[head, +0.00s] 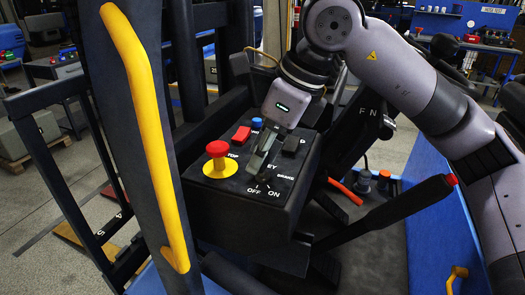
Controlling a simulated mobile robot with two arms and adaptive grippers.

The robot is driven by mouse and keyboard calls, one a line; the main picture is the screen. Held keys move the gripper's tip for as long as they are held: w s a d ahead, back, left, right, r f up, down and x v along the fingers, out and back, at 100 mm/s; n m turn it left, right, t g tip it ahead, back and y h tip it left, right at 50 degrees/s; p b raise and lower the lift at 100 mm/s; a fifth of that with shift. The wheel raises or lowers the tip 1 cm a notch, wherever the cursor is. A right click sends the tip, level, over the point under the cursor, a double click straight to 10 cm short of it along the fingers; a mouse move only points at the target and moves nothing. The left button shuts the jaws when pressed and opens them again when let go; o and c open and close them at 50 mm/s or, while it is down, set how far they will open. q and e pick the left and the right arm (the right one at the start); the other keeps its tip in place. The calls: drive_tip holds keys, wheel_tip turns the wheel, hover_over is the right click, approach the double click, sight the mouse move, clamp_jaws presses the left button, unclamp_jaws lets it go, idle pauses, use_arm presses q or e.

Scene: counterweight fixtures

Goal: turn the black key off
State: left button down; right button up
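The black control box (240,220) stands in the middle of the head view. Its sloped top carries a key switch with OFF and ON labels at its front edge. My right gripper (260,165) reaches down from the upper right, with its fingertips right at the key switch. The black key (265,179) is mostly hidden behind and below the fingers, and only a dark part shows near the labels. I cannot tell which label it points to, or whether the fingers are closed on it. My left gripper is out of view.
A red stop button on a yellow base (220,160) stands left of my fingers. A red switch (241,134), a blue button (257,123) and a black switch (292,145) sit close by. A yellow handrail (150,130) rises at left, and a red-tipped lever (400,208) lies at right.

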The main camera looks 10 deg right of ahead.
drive_tip(key=o, duration=0.4)
drive_tip(key=shift+r, duration=0.1)
drive_tip(key=v, duration=1.1)
drive_tip(key=shift+d+r, duration=0.15)
drive_tip(key=shift+r, duration=0.25)
